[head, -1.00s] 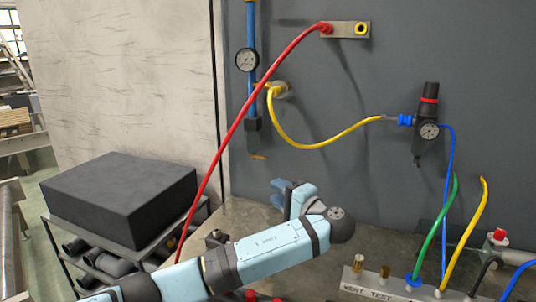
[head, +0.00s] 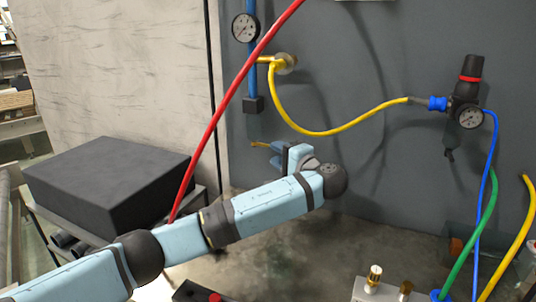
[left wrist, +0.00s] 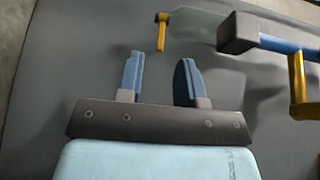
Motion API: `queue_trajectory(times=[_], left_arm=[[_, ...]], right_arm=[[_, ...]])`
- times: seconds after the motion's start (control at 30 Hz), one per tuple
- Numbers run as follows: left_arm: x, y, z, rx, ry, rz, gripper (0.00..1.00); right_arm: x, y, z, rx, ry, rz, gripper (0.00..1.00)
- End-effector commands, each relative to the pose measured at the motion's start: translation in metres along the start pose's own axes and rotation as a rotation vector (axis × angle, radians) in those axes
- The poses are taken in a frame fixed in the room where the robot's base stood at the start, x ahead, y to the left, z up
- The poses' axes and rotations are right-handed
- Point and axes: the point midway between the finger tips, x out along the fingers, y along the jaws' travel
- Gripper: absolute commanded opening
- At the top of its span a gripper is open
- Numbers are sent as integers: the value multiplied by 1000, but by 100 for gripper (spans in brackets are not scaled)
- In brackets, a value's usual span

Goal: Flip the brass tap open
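The brass tap (head: 258,144) is a small brass-yellow piece low on the wall, below a dark block (head: 253,104) on the blue pipe. In the left wrist view the tap (left wrist: 162,32) is a short brass bar at the end of a clear greenish bowl (left wrist: 197,26). My left gripper (head: 270,153) is beside the tap in the head view, and its body hides part of the wall there. In the left wrist view my left gripper (left wrist: 159,68) has its two blue fingers apart with nothing between them. The tap lies beyond the fingertips, apart from them. My right gripper is not in view.
A round gauge (head: 245,27) sits on the blue pipe. A yellow hose (head: 320,133) runs to a dark regulator (head: 467,90). A black block (head: 110,185) stands at left. The bench (head: 330,250) is bare below my gripper.

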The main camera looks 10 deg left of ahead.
Motion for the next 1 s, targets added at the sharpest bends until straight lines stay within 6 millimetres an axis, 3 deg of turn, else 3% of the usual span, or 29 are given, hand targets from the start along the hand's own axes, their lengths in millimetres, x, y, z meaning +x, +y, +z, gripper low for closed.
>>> queue_trajectory(times=[0.1, 0.3, 0.67, 0.83, 1.0], left_arm=[[22, 2, 0, -1, -2, -2, 34], [43, 1, 0, -1, 0, -1, 34], [48, 0, 0, 0, 0, 0, 34], [48, 0, 0, 0, 0, 0, 0], [48, 0, -1, 0, -5, 1, 0]], right_arm=[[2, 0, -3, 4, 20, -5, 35], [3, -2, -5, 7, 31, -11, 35], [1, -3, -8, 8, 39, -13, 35], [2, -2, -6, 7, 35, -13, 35], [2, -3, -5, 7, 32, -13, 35]])
